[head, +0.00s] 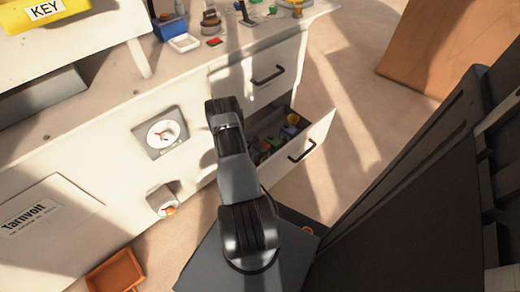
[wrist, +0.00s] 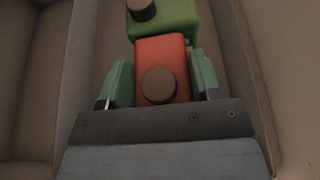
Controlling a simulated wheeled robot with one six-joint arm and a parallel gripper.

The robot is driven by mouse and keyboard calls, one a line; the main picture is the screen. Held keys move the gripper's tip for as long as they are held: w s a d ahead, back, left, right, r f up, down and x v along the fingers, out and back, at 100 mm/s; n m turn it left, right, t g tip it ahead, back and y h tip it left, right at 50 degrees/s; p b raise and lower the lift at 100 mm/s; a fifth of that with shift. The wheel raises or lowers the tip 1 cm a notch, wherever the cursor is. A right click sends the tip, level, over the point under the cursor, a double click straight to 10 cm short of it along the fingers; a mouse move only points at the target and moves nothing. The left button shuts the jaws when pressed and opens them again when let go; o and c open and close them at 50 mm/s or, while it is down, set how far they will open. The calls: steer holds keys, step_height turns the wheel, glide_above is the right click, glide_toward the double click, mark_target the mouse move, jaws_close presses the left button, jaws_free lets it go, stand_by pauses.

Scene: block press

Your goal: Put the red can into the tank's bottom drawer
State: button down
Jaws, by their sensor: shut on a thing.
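The red can (wrist: 165,58), a boxy body with a round brown cap, is between the green fingers of my gripper (wrist: 162,78) in the wrist view. My gripper is shut on it. A green can (wrist: 180,18) with a brown cap stands right beyond it. Drawer walls (wrist: 76,90) run along both sides of the gripper. In the head view the tank's bottom drawer (head: 318,137) is pulled open, with several small coloured things in it. My arm hides part of the drawer there, and my gripper cannot be made out clearly. Whether the can rests on the drawer floor cannot be told.
The drawer above (head: 280,75) is shut. The white top carries a blue box (head: 172,28), a small white tray (head: 184,43) and several small items. A dial (head: 161,134) and a spout (head: 163,201) are on the front. An orange bin (head: 115,271) stands on the floor.

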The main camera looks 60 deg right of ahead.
steer(key=shift+f, duration=0.1)
steer(key=shift+c, duration=1.5)
jaws_free()
steer(key=shift+r, duration=0.35)
steer(key=p+v, duration=0.4)
steer(key=v, duration=0.8)
steer(key=shift+f, duration=0.25)
